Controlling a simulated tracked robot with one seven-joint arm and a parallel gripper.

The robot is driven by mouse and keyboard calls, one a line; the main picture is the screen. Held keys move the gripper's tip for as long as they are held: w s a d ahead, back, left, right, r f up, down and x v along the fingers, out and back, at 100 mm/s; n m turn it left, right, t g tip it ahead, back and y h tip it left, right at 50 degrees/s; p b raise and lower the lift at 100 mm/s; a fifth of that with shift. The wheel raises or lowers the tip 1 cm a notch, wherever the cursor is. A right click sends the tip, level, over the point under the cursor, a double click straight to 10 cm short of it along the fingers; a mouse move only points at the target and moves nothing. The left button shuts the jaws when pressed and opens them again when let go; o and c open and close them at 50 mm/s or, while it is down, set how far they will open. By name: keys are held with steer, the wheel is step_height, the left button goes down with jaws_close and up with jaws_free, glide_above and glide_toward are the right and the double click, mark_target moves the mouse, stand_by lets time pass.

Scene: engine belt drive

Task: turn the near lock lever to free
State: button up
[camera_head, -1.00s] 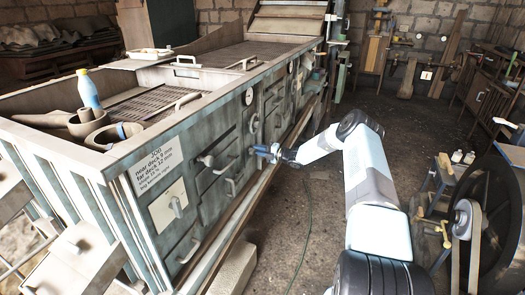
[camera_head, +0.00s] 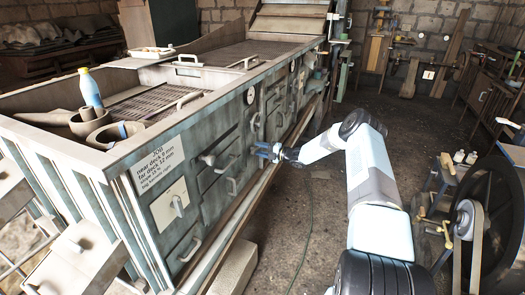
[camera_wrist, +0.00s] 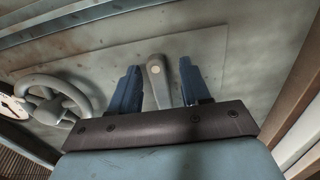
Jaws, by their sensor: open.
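A grey lever (camera_wrist: 157,80) with a small pale round spot near its end shows in the wrist view, on a flat plate of the machine's side. It points up and down in the picture. My gripper (camera_wrist: 159,67) is open, with one blue finger on each side of the lever and a gap on both sides. In the head view my gripper (camera_head: 267,151) is at the machine's long side panel (camera_head: 213,175). The lever between the fingers is not clearly visible there. Whether it is the near lock lever I cannot tell.
A spoked handwheel (camera_wrist: 52,101) is left of the lever in the wrist view. Another lever on a pale plate (camera_head: 171,202) and several handles stick out from the side panel in the head view. Open floor (camera_head: 290,215) lies between the machine and a large dark wheel (camera_head: 490,200).

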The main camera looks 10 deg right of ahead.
steer(key=v, duration=1.3)
steer(key=shift+s+d+f, duration=0.1)
steer(key=shift+s+d, duration=0.05)
steer(key=shift+d, duration=0.05)
steer(key=s+a+r+n+g+h, duration=0.2)
steer(key=s+a+r+n+g, duration=0.3)
steer(key=r+n, duration=0.5)
steer(key=s+a+r+n+g+h, duration=0.1)
steer(key=s+a+r+n+g, duration=0.2)
steer(key=s+a+r+n, duration=0.65)
steer(key=s+a+r+n+g+h, duration=0.1)
steer(key=s+r+n+h, duration=0.5)
steer(key=s+r+n, duration=0.7)
steer(key=s+d+r+n+t+h, duration=0.1)
steer(key=s+r+n+h, duration=0.1)
steer(key=s, duration=0.7)
steer(key=s+d+r+n+t+h, duration=0.1)
steer(key=s+r+n, duration=0.4)
steer(key=s, duration=0.5)
steer(key=s+d+r+n+t+h, duration=0.2)
steer(key=s+d+r+n, duration=0.1)
steer(key=s, duration=0.7)
steer(key=shift+s+r+n+h, duration=0.3)
steer(key=shift+r+n, duration=0.15)
steer(key=shift+r, duration=0.25)
